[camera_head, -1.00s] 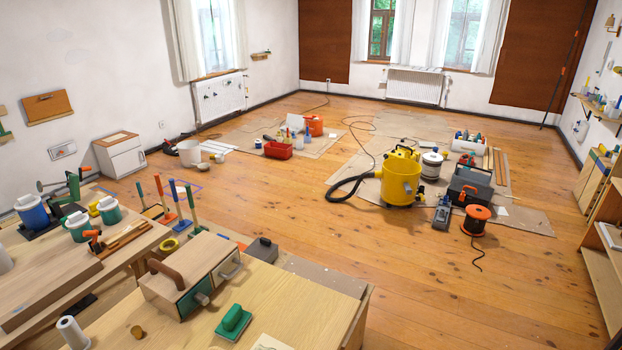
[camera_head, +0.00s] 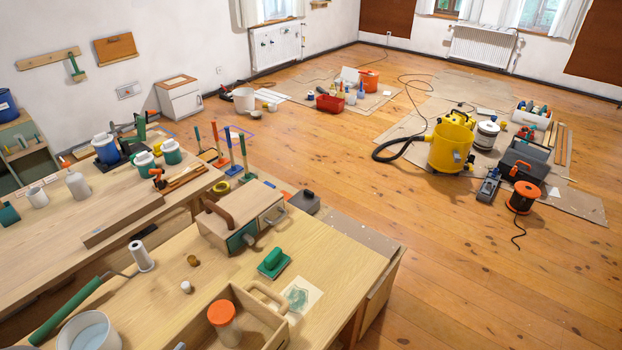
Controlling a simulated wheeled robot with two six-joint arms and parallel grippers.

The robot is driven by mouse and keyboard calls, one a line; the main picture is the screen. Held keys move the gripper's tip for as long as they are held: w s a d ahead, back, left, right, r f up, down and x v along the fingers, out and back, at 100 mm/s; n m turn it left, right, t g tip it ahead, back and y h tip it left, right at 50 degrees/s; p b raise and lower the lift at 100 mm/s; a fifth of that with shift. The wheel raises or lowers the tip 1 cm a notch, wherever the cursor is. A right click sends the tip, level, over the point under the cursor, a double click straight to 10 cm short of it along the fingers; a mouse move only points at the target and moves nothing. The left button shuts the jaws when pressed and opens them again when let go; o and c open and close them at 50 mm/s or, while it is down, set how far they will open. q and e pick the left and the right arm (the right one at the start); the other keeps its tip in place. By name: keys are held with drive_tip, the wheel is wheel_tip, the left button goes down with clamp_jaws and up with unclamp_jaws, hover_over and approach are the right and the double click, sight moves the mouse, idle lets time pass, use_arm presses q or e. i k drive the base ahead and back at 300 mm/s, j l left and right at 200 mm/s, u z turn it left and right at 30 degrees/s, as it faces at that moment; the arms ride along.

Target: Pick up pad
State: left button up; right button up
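A pad with a green block handle on a dark green base (camera_head: 273,263) lies flat on the light wooden workbench top (camera_head: 345,254). It sits near the bench's right part, just right of a wooden box with a handle (camera_head: 238,215). Nothing covers the pad. Neither of my grippers shows in the head view.
A white sheet with a green patch (camera_head: 301,294) lies right of the pad. An open wooden tray (camera_head: 262,334) holding an orange-lidded jar (camera_head: 223,321) stands in front. A paint roller (camera_head: 141,256) lies left. Floor right of the bench is clear up to the yellow vacuum (camera_head: 448,150).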

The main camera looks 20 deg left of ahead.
sight(271, 266)
drive_tip(key=k+l, duration=0.2)
drive_tip(key=l, duration=0.15)
drive_tip(key=k+l, duration=0.15)
drive_tip(key=l, duration=0.2)
drive_tip(key=k+l, duration=0.2)
drive_tip(key=l, duration=0.1)
